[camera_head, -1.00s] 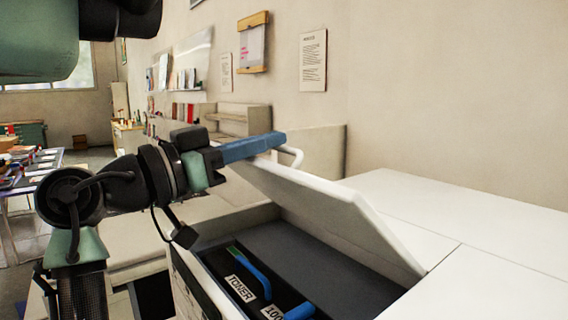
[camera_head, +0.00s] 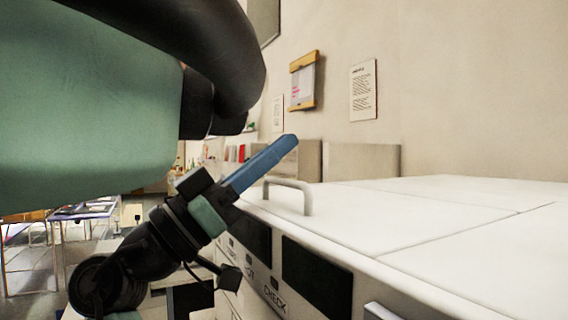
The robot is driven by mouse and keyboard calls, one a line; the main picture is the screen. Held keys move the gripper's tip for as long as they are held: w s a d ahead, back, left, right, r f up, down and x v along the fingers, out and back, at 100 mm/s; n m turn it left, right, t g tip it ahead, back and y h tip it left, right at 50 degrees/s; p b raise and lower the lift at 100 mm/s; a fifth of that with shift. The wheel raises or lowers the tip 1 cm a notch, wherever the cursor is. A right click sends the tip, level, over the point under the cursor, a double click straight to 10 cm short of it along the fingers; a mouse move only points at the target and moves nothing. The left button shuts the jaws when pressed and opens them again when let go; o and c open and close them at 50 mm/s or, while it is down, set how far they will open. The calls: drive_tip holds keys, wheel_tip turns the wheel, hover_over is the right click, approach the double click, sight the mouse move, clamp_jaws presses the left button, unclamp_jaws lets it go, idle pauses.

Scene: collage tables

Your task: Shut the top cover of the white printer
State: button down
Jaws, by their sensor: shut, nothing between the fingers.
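The white printer (camera_head: 400,280) fills the right and lower right of the view. Its top cover (camera_head: 345,222) lies flat, level with the white surface beside it, and its inside is hidden. A pale bar handle (camera_head: 292,184) stands up at the cover's left edge. My gripper (camera_head: 290,142), with blue fingers pressed together, points up and to the right. It is empty, and in the picture its tips are just above the handle. I see no contact with the handle or the cover.
Dark panels and labels, one reading CHECK (camera_head: 274,302), are on the printer's front. A clipboard (camera_head: 303,82) and a paper notice (camera_head: 363,90) hang on the wall behind. A table (camera_head: 60,217) stands far left. My own arm blocks the upper left.

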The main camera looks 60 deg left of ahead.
drive_tip(key=shift+s+f+b, duration=0.2)
drive_tip(key=shift+f+b, duration=0.4)
drive_tip(key=shift+f, duration=0.1)
drive_tip(key=shift+r, duration=0.1)
